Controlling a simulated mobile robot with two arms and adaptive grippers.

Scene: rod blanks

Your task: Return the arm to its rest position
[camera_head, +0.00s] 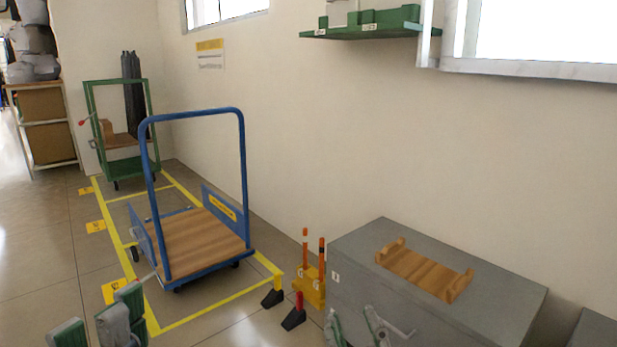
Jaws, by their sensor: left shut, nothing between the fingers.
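My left gripper (97,325) is at the bottom left edge, low over the floor beside the yellow floor line. It is shut with nothing held; its lower part is cut off by the frame. My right gripper (358,328) is at the bottom edge, in front of the grey box; it is partly cut off and its jaw state is unclear. No rod shows in either gripper. A wooden cradle (425,272) lies on top of the grey box (440,318), and nothing rests in it.
A yellow stand (311,290) with upright orange-and-black rods stands left of the box. A blue platform trolley (195,240) stands inside yellow floor lines, with a green cart (122,140) behind. A green shelf (372,24) hangs on the wall. The floor at left is clear.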

